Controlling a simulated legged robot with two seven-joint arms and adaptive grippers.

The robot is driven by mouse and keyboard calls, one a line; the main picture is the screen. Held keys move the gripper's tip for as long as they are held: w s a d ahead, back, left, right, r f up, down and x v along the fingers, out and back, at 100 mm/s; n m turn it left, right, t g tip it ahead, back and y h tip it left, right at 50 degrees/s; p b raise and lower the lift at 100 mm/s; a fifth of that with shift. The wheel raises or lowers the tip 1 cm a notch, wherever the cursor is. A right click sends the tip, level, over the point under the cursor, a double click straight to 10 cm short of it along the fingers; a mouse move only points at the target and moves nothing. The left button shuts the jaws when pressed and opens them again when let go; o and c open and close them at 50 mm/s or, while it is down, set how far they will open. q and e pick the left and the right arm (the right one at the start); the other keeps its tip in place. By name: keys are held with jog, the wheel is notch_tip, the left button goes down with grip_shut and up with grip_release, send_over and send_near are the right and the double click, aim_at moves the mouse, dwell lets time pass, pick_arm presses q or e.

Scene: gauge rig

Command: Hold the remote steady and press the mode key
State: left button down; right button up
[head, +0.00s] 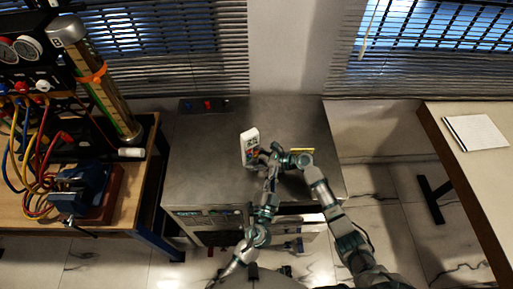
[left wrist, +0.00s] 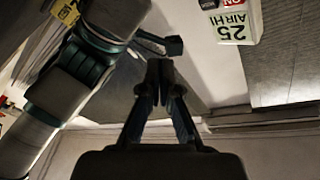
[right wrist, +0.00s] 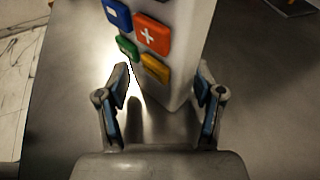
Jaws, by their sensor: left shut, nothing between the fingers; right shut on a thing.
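The remote (head: 249,146) is white with a pale display and coloured keys, held upright above the grey cabinet top. My right gripper (head: 261,157) is shut on its lower end. In the right wrist view the remote (right wrist: 178,72) stands between the fingers, showing a red plus key (right wrist: 152,34) and blue, green and yellow keys. I cannot tell which is the mode key. My left gripper (left wrist: 162,66) is shut and empty, beside the right hand and apart from the remote. The remote's display (left wrist: 232,22) reads 25 and AIR HI in the left wrist view.
The grey cabinet (head: 205,170) has clear room left of the remote. A small dark panel with red and blue buttons (head: 207,105) lies at its back. A bench with a vise (head: 88,190) and hoses stands left. A table with a white pad (head: 475,132) stands right.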

pick_arm(q)
jog(key=w+a, duration=0.3)
jog(key=w, duration=0.3)
jog(key=shift+w+a, duration=0.15)
jog(key=shift+a, duration=0.15)
pick_arm(e)
jog(key=shift+f, duration=0.1)
pick_arm(q)
jog(key=shift+w, duration=0.1)
dwell(1.1)
jog(key=shift+w+a+r, duration=0.1)
jog(key=shift+w+a, duration=0.15)
jog(key=shift+w+a, duration=0.2)
jog(key=shift+w, duration=0.1)
dwell(0.8)
jog(key=shift+s+d, duration=0.45)
jog(key=shift+s, duration=0.25)
jog(key=shift+s+d, duration=0.4)
jog(key=shift+s, duration=0.35)
jog(key=shift+s+d, duration=0.4)
jog(key=shift+s, duration=0.3)
jog(key=shift+s+d, duration=0.4)
jog(key=shift+s, duration=0.35)
